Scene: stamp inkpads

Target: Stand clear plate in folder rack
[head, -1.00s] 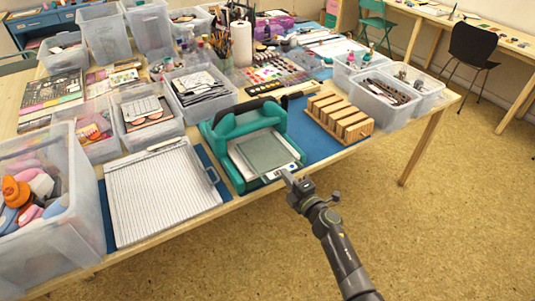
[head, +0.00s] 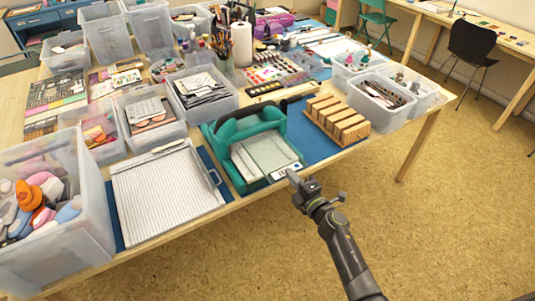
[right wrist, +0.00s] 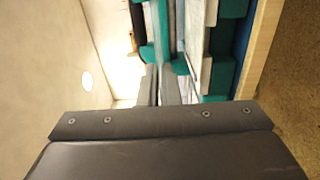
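The clear plate (head: 268,152) is a greyish see-through sheet lying flat on the platform of the teal machine (head: 225,133), close to the table's front edge. The folder rack (head: 336,120) is a wooden block with several upright slats, standing on a blue mat to the right of the machine. My right gripper (head: 290,174) is at the front edge of the plate, beside a white strip with dark marks. In the right wrist view its fingers (right wrist: 159,90) lie close together, near thin pale edges beside teal parts. Whether they grip the plate is unclear. My left gripper is out of view.
A white grooved board (head: 168,190) lies left of the machine. Clear bins of craft supplies stand at the left, including a large one (head: 90,240), and at the right (head: 382,100). Open floor lies in front of the table.

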